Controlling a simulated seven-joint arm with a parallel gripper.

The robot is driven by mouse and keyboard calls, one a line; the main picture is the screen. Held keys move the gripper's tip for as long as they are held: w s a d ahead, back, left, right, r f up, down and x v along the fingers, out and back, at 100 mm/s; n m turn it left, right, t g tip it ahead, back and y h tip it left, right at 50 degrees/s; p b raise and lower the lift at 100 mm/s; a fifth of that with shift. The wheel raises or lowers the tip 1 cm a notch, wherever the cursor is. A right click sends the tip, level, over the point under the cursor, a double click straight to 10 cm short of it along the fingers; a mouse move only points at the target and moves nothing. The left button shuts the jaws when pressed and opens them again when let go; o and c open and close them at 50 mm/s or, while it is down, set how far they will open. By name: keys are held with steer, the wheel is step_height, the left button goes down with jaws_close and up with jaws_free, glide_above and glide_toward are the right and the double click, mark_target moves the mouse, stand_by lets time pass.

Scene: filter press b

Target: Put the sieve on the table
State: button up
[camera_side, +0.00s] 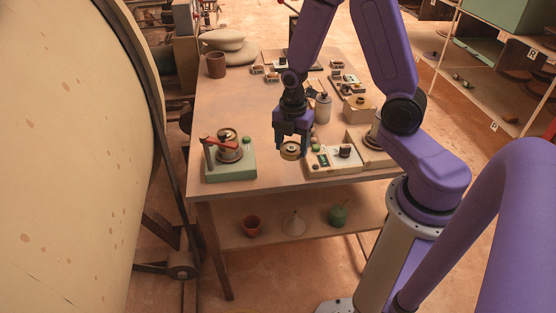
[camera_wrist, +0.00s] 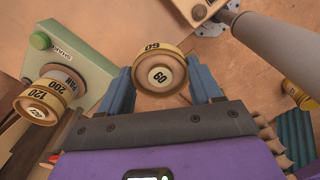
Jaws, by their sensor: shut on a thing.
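The sieve (camera_side: 290,152) is a short brass-coloured round ring, near the table's front edge between the green machine and the cream tray. In the wrist view the sieve (camera_wrist: 160,75) is marked 60 on its top and band. My gripper (camera_side: 292,142) is shut on it, with a blue finger on each side; the gripper (camera_wrist: 163,85) points down. The wooden table (camera_side: 272,182) lies below. I cannot tell whether the sieve touches it.
The pale green machine (camera_side: 230,172), labelled SHAKER in the wrist view, stands to the left with a round stack (camera_wrist: 55,92) and a red lever (camera_side: 221,144). A cream tray (camera_side: 333,170) stands close right. Bare tabletop (camera_side: 235,100) lies behind.

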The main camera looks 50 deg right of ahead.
glide_above(278, 169)
step_height(278, 169, down, 6)
steer(key=shift+f, duration=1.55)
steer(key=o, duration=1.1)
steer(key=shift+f, duration=0.15)
